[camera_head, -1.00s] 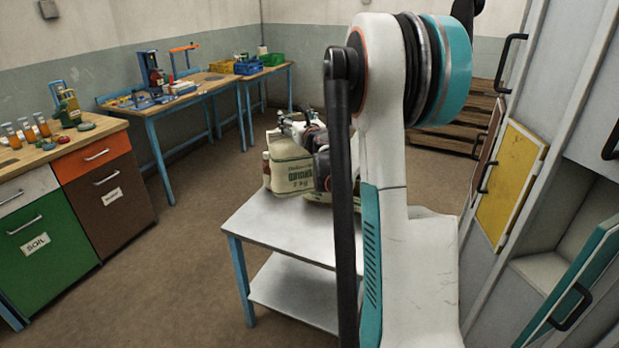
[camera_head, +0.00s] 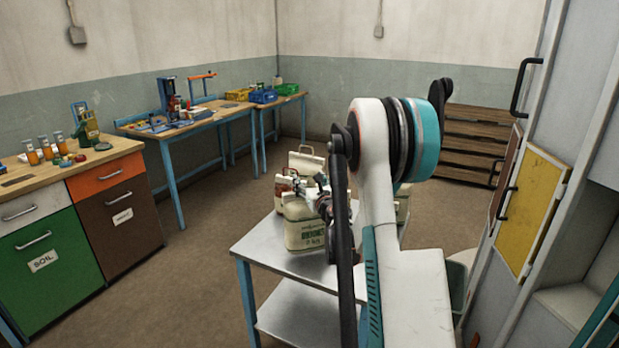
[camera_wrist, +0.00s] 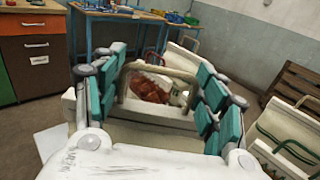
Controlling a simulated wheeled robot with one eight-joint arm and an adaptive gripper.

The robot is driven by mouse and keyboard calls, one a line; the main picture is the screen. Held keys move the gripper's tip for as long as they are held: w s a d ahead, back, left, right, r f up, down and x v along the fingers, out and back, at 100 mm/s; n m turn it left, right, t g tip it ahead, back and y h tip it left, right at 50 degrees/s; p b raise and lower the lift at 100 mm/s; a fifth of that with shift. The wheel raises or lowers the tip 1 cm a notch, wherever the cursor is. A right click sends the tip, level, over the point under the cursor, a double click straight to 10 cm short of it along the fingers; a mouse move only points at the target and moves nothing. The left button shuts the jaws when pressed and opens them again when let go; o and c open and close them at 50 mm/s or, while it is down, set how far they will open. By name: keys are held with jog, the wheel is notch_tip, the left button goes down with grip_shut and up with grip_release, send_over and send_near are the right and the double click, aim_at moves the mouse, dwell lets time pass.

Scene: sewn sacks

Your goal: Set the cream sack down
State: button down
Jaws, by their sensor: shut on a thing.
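The cream sack (camera_head: 304,232) with green print is upright at the steel trolley top (camera_head: 262,252) in the head view. I cannot tell whether its base touches the top. My gripper (camera_head: 322,194) is at the top of this sack, partly hidden behind my arm. In the wrist view, the teal fingers of my gripper (camera_wrist: 163,84) stand on both sides of the sack's loop handle (camera_wrist: 160,69) and are shut on it. The sack's body is mostly hidden below my gripper there.
The trolley's front left is bare. Cabinets (camera_head: 540,205) stand at the right.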

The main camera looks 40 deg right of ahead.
jog(key=shift+f+b, duration=0.7)
jog(key=shift+f, duration=1.55)
jog(key=shift+c, duration=1.8)
grip_release()
jog(key=shift+s+a, duration=0.1)
jog(key=shift+s, duration=0.1)
jog(key=p+v, duration=0.1)
jog(key=v, duration=1)
jog(key=shift+s+a, duration=0.15)
jog(key=shift+s, duration=0.2)
